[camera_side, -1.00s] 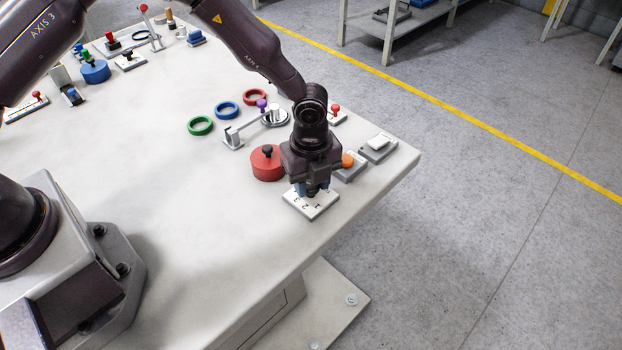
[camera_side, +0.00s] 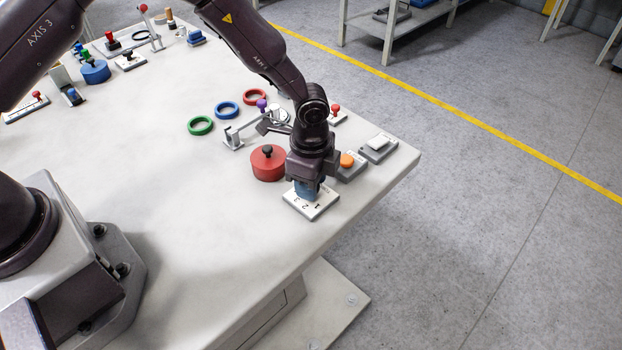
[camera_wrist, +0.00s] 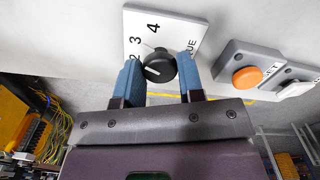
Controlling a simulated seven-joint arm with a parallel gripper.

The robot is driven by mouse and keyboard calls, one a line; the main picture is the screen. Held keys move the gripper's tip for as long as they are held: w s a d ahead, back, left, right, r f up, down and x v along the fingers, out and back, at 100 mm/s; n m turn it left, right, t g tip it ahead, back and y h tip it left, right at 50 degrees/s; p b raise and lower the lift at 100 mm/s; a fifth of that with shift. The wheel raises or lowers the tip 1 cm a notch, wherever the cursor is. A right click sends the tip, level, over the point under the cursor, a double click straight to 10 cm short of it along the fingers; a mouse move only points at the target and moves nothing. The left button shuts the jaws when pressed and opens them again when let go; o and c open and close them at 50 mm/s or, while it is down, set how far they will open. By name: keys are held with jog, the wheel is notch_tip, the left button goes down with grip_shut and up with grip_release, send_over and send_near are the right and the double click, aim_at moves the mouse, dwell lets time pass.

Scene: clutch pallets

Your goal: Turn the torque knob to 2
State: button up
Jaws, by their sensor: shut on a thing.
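The torque plate is white with printed numbers; it lies near the table's right edge in the side view (camera_side: 322,207) and shows in the wrist view (camera_wrist: 136,18), where 2, 3, 4 and the letters QUE are readable. The black torque knob (camera_wrist: 160,66) stands on it. A white pointer line on the knob points left, roughly toward the 2; I cannot tell if it lines up exactly. My gripper (camera_wrist: 160,76) is shut on the knob, a blue finger on either side. In the side view my gripper (camera_side: 308,190) hides the knob.
An orange button (camera_side: 347,160) and a white switch (camera_side: 378,143) sit just right of the plate. A red cylinder with a black knob (camera_side: 267,164) stands close on the left. A lever fixture (camera_side: 233,137) and coloured rings (camera_side: 200,125) are behind. The table front is clear.

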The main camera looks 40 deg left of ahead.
jog(key=n, duration=0.4)
jog(key=shift+n, duration=2.5)
jog(key=o, duration=0.9)
notch_tip(320, 180, up, 13)
